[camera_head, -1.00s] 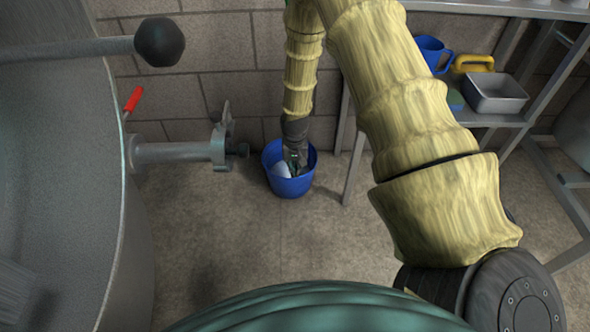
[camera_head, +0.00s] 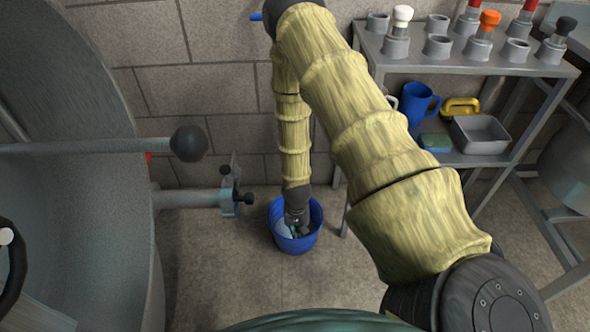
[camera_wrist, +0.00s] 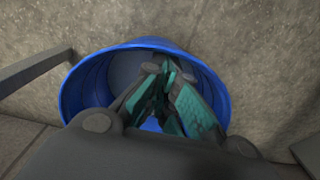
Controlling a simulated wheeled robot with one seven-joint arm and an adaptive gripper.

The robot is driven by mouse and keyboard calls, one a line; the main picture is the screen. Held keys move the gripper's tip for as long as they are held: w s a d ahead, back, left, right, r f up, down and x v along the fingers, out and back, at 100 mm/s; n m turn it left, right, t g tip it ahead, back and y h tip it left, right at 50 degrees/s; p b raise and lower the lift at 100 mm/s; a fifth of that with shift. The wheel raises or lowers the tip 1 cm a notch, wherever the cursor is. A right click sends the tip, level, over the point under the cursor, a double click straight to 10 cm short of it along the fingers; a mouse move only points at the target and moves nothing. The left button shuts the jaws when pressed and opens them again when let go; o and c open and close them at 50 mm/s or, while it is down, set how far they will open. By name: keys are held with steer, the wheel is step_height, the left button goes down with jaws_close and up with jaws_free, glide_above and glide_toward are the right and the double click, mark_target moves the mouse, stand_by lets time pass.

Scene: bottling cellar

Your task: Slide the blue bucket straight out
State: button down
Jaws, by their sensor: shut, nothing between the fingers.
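The blue bucket (camera_head: 297,245) stands upright on the floor near the block wall, below the valve and left of the shelf rack's leg. My gripper (camera_head: 297,229) points down into its mouth. In the wrist view, the bucket's blue rim (camera_wrist: 85,85) surrounds the teal-padded fingers of my gripper (camera_wrist: 165,75). The fingers are shut together with nothing visible between them. They are inside the opening, not around the rim wall. A pale grey area shows inside the bucket; I cannot tell whether it is contents or the bottom. My gripper hides part of the inside.
A metal valve pipe (camera_head: 190,199) sticks out from the large steel tank (camera_head: 75,150) at left, close to the bucket. A metal rack (camera_head: 465,64) stands at right, with a blue jug (camera_head: 418,104) and a grey tray (camera_head: 480,134) on its lower shelf. The floor in front is clear.

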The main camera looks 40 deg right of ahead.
steer(key=s+a+p, duration=0.8)
steer(key=s+a, duration=0.3)
steer(key=s, duration=0.4)
steer(key=shift+s+a, duration=0.25)
steer(key=shift+s, duration=0.15)
steer(key=shift+r, duration=0.1)
